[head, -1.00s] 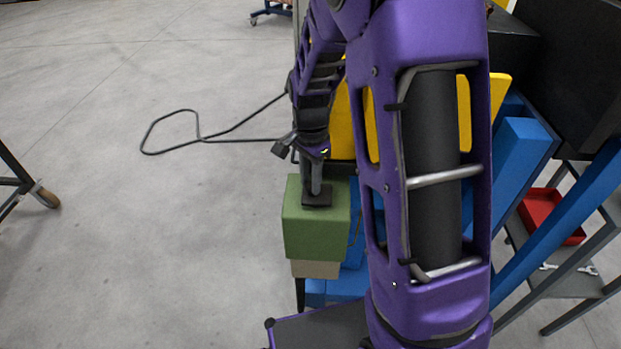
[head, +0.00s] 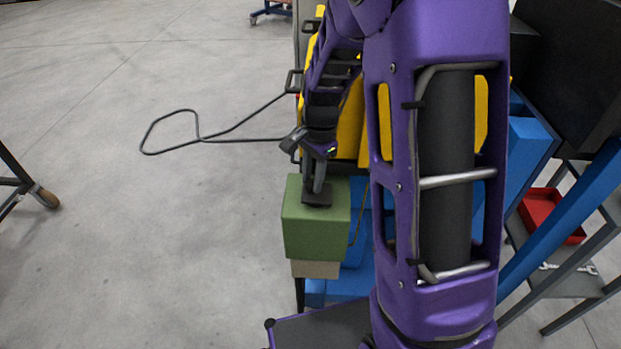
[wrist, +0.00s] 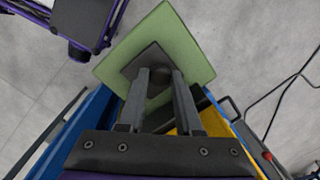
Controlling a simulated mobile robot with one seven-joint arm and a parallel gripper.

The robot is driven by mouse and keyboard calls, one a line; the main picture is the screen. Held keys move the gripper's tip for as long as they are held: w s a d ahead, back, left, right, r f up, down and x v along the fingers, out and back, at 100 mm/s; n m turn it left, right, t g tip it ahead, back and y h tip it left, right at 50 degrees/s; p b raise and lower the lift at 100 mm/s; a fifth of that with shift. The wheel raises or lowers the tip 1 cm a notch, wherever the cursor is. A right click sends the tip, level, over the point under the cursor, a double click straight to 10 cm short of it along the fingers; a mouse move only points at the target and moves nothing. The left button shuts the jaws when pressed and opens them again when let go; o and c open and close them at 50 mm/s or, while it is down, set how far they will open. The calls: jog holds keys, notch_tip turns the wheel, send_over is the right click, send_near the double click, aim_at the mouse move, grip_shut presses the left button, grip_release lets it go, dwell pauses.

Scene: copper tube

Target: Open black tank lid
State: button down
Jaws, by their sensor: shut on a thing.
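The green tank (head: 315,231) stands ahead of me with a small black lid (head: 313,205) on its top face. My gripper (head: 317,190) points down at the lid from above, its fingers tilted slightly. In the wrist view, the black lid (wrist: 139,62) is a dark square on the tank's green top (wrist: 195,55). There my gripper (wrist: 159,80) is shut on the lid's dark round knob, between the two fingers. The fingers partly hide the knob. I cannot tell whether the lid is raised off the tank.
Yellow panels (head: 352,125) and blue frame parts (head: 335,287) stand behind and right of the tank. A black cable (head: 230,141) loops on the floor to the left. A red tray (head: 552,216) sits on a shelf at the right. The floor at left is mostly clear.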

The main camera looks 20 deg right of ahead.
aim_at(326, 193)
jog(key=shift+s+d+r+y+b, duration=0.15)
jog(key=shift+d+y+b, duration=0.15)
jog(key=shift+d+y, duration=0.15)
jog(key=shift+r+t+y, duration=0.25)
jog(key=shift+t+y, duration=0.15)
jog(key=shift+y, duration=0.15)
jog(key=c, duration=0.6)
grip_release()
jog(key=p+v, duration=0.1)
jog(key=v, duration=0.6)
jog(key=shift+d+r, duration=0.15)
jog(key=shift+r, duration=0.15)
